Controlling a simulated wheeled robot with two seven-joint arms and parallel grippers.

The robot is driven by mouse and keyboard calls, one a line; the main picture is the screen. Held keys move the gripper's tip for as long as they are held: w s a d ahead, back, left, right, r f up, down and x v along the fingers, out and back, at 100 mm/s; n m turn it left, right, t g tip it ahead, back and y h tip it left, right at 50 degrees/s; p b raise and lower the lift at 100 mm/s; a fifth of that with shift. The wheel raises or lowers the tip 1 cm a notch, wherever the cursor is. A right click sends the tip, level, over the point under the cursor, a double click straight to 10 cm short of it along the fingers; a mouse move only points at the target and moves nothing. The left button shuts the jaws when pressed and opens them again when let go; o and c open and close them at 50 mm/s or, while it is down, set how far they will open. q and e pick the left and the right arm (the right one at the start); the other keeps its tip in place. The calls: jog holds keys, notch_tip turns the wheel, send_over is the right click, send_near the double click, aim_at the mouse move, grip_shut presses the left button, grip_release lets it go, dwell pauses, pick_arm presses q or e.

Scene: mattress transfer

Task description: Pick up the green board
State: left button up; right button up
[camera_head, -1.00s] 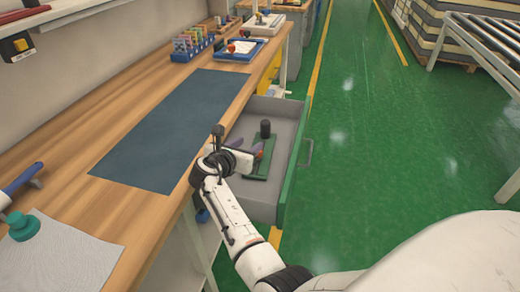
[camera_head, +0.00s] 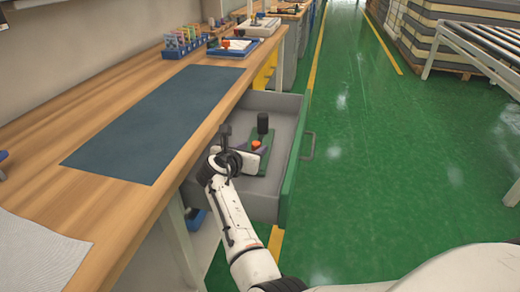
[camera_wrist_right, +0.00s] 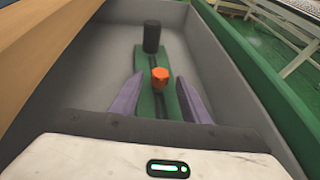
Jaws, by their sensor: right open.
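The green board (camera_wrist_right: 149,71) lies in the open drawer (camera_head: 285,104) and bears an upright black cylinder (camera_wrist_right: 151,37) and an orange knob (camera_wrist_right: 160,78). The board (camera_head: 260,161) also shows in the head view, partly hidden by my right gripper. My right gripper (camera_wrist_right: 158,98) is open, with its two purple-grey fingers on either side of the near part of the board. The orange knob shows between the fingers. I cannot tell whether the fingers touch the board. In the head view my right gripper (camera_head: 262,153) is over the drawer. My left gripper is not in view.
The wooden workbench (camera_head: 120,78) with a dark mat (camera_head: 150,120) runs along the left. The drawer's green front (camera_head: 292,170) and grey walls surround the board. Blue bins (camera_head: 185,48) stand at the back of the bench. Green floor lies open to the right.

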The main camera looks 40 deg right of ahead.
jog(key=shift+b+x, duration=0.35)
jog(key=shift+x, duration=0.6)
jog(key=shift+a, duration=0.1)
grip_shut()
jog(key=shift+r, duration=0.15)
jog(key=shift+r, duration=0.1)
